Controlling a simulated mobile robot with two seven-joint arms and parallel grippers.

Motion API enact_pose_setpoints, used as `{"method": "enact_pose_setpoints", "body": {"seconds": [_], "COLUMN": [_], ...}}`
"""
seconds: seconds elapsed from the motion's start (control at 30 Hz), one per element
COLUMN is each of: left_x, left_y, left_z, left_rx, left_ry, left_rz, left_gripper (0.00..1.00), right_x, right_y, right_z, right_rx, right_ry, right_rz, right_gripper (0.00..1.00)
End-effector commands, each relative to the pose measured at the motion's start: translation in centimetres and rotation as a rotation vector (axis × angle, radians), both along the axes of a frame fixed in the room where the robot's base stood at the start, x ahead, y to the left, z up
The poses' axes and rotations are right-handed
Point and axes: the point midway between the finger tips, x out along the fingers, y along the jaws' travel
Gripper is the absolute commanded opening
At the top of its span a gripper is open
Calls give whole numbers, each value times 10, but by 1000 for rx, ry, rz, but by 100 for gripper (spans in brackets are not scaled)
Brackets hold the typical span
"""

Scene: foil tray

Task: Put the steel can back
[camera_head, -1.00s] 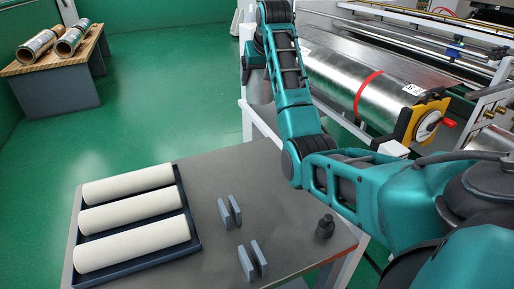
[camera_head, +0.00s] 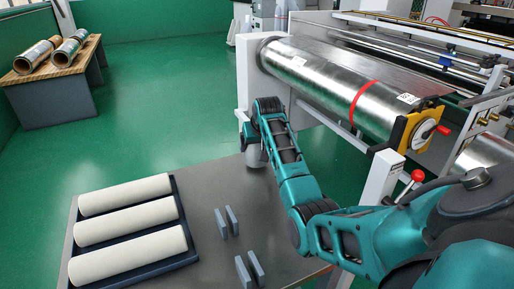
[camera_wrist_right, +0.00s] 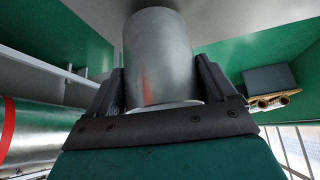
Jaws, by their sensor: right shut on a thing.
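The steel can (camera_wrist_right: 157,60) is a plain grey metal cylinder. In the right wrist view it sits between the two dark fingers of my right gripper (camera_wrist_right: 160,90), which is shut on it. In the head view the can (camera_head: 256,158) shows below my right gripper (camera_head: 249,138), at the far right corner of the grey table (camera_head: 205,186). The can looks upright there. I cannot tell whether its base touches the tabletop. My left gripper is not in view.
A dark tray (camera_head: 181,213) with white rolls (camera_head: 125,230) covers the table's left side. Grey upright blocks (camera_head: 227,221) stand mid-table. A machine with a large steel roller (camera_head: 330,80) is close behind my right arm. A wooden-topped stand (camera_head: 85,62) is far left.

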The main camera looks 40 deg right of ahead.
Motion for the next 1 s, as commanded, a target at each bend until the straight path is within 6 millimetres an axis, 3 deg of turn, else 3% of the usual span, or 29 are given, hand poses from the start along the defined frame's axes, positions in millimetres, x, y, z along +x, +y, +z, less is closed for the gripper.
{"method": "enact_pose_setpoints", "body": {"seconds": [0.13, 0.43, 0.47, 0.6, 1.0], "left_x": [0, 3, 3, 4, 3], "left_y": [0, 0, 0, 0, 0], "left_z": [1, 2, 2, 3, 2], "left_rx": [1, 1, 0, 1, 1], "left_ry": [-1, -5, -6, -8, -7], "left_rz": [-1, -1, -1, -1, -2], "left_gripper": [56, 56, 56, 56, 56], "right_x": [1, 1, 0, 0, -4], "right_y": [0, 0, 0, 0, 2], "right_z": [-12, -14, -15, -15, -7], "right_rx": [-1, -2, 0, 0, -1], "right_ry": [-4, -5, -1, -1, -3], "right_rz": [0, -1, 0, 0, 0], "right_gripper": [34, 34, 86, 100, 100]}}
